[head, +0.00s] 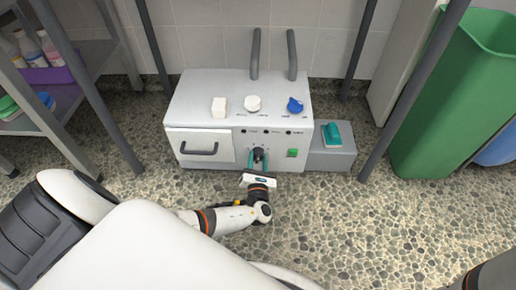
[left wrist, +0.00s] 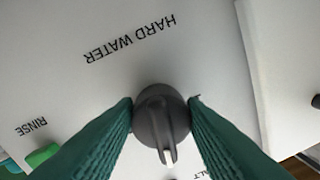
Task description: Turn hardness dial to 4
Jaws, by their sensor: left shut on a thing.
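The hardness dial (left wrist: 160,108) is a round dark grey knob with a pale pointer bar, on the white front panel of a box-shaped machine (head: 190,105). The words HARD WATER appear upside down above it in the left wrist view. The pointer aims toward the bottom of that view, slightly right; the numbers around the dial cannot be read. My left gripper (head: 259,163) is at the panel, its teal fingers (left wrist: 160,118) closed on the dial's two sides. In the head view the dial is mostly hidden by the fingers. My right gripper is not in view.
A green button (head: 292,153) is right of the dial and a drawer with a dark handle (head: 200,152) is left. A white block (head: 219,107), a white round piece (head: 253,103) and a blue piece (head: 295,104) sit on top. Dark posts and a green bin (head: 440,110) flank the machine.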

